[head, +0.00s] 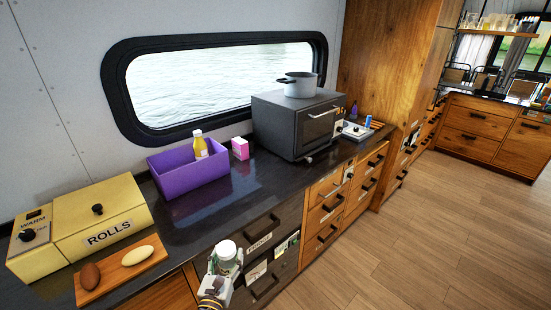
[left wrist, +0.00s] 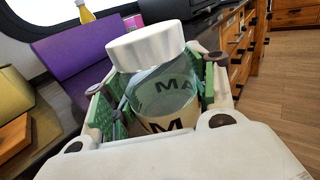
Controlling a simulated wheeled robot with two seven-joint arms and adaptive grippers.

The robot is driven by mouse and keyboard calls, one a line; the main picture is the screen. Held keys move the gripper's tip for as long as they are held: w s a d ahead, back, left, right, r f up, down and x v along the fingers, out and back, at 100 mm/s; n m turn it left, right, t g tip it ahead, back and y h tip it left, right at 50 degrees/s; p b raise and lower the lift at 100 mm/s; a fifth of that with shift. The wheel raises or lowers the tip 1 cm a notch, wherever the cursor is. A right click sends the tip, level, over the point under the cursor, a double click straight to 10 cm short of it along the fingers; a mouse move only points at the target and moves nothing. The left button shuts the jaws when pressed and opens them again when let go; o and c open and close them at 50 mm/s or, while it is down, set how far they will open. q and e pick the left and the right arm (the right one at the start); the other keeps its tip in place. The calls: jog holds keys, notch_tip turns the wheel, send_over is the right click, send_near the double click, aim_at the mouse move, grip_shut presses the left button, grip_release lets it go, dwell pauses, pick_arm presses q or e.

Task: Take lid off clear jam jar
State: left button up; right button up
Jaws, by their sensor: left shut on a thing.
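The clear jam jar (left wrist: 172,92) is see-through, with dark letters on a pale label. Its white lid (left wrist: 146,47) sits on top of it. My left gripper (head: 222,268) is shut on the jar, with its green-padded fingers on both sides of the glass below the lid. In the head view the white lid (head: 227,249) shows at the top of the gripper, in front of the counter's drawers. The jar is tilted a little in the left wrist view. My right gripper is in neither view.
The dark counter (head: 225,205) holds a yellow ROLLS box (head: 105,215), a wooden board (head: 95,292) with two rolls, a purple bin (head: 190,172) with a yellow bottle (head: 200,146), a pink box (head: 240,149) and a dark oven (head: 300,125) with a pot (head: 299,87). Floor at right is clear.

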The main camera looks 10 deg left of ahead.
pick_arm(q)
jog(key=d+r+m+g+h, duration=0.2)
jog(key=d+r+m+h, duration=0.2)
jog(key=d, duration=0.4)
jog(key=w+d+r+m+g+h, duration=0.1)
jog(key=d+r+m+g+h, duration=0.1)
jog(key=d+r+m+h, duration=0.2)
jog(key=shift+w+d+r+h, duration=0.2)
jog(key=shift+d+r+h, duration=1.5)
jog(key=shift+d, duration=0.35)
jog(key=shift+f, duration=0.1)
